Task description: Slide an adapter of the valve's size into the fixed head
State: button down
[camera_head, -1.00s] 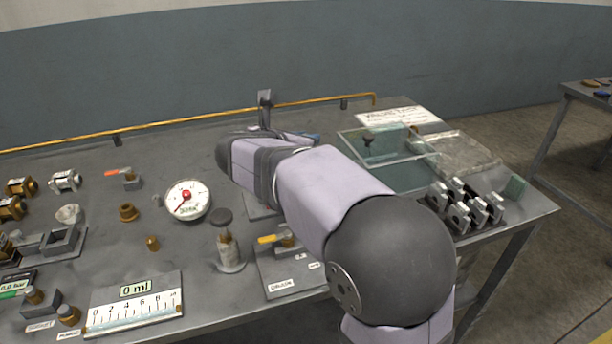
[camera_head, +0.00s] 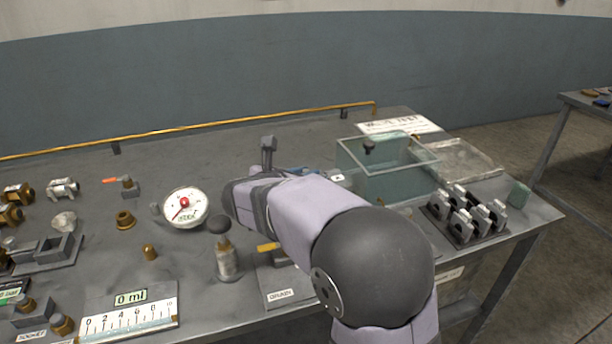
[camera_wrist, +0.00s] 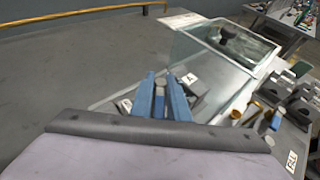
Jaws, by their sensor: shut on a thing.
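My gripper (camera_wrist: 164,97) shows in the wrist view as two blue fingers close together. It is shut on a small grey piece (camera_wrist: 159,101), mostly hidden between the fingers; I cannot tell its size. Grey blocks (camera_wrist: 196,86) with a label "A" stand right beside the fingers; whether these are the fixed head I cannot tell. In the head view my forearm hides most of the gripper and what is under it. A silver valve-like fitting (camera_head: 63,189) and brass fittings (camera_head: 12,215) lie at the far left of the bench.
A clear-walled tank (camera_head: 385,172) stands right of my gripper. A rack of metal blocks (camera_head: 468,214) is at the right end. A round gauge (camera_head: 186,207), a dark-topped post (camera_head: 227,260) and a yellow-handled valve (camera_head: 268,247) stand left of my arm.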

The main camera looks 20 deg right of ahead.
jog(key=shift+f, duration=0.1)
jog(key=c, duration=1.7)
grip_release()
jog(key=shift+r, duration=0.2)
jog(key=v, duration=1.2)
jog(key=shift+s+f+p, duration=0.1)
jog(key=shift+p, duration=0.25)
